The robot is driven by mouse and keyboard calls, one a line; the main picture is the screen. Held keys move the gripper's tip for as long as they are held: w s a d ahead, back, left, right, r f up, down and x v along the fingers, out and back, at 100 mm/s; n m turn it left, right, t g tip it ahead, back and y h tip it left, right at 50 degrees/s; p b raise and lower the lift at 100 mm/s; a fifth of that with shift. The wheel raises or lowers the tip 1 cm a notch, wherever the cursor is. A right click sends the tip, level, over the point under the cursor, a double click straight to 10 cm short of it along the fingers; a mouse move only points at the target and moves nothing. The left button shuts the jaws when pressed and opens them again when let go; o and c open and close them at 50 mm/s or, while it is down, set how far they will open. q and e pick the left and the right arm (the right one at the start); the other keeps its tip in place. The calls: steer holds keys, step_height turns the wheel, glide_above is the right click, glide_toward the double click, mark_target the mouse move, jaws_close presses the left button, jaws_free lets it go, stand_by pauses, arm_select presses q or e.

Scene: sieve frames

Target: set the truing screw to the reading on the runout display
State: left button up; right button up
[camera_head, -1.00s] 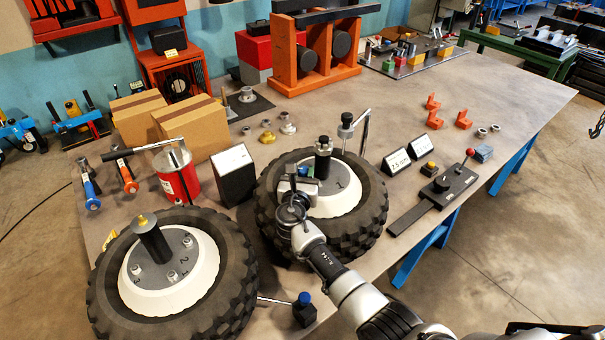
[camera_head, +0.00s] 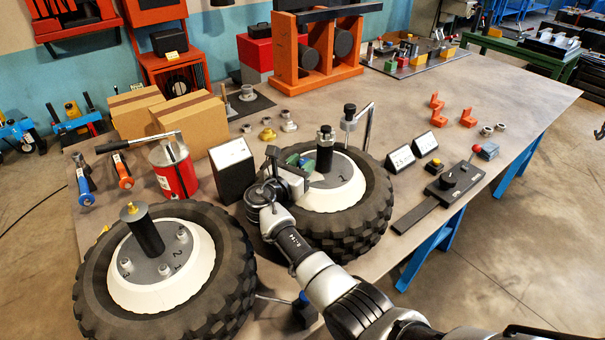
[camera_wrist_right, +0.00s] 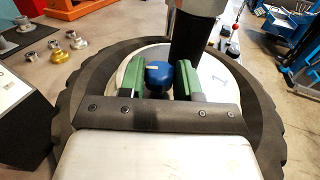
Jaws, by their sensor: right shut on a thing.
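My right gripper (camera_head: 303,162) is at the left side of the right wheel's hub (camera_head: 335,193). In the right wrist view its green fingers (camera_wrist_right: 158,80) are shut on a blue knob (camera_wrist_right: 158,73) with a pale mark on top, which I take to be the truing screw. The knob's lower part is hidden. Two small tilted displays, one at the left (camera_head: 399,159) and one at the right (camera_head: 425,143), stand right of the wheel; the left one seems to read 2.5. I cannot tell which is the runout display. My left gripper is out of view.
A black post (camera_head: 325,150) rises from the hub close to my gripper. A black box with a white face (camera_head: 230,155) stands left of it. The left wheel (camera_head: 235,285) lies in front.

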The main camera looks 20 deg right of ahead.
steer(key=shift+w+a+f+m+g+h+b, duration=0.1)
steer(key=shift+m+g+h+b, duration=0.65)
steer(key=shift+g+b, duration=0.2)
steer(key=o, duration=0.7)
steer(key=shift+c, duration=0.2)
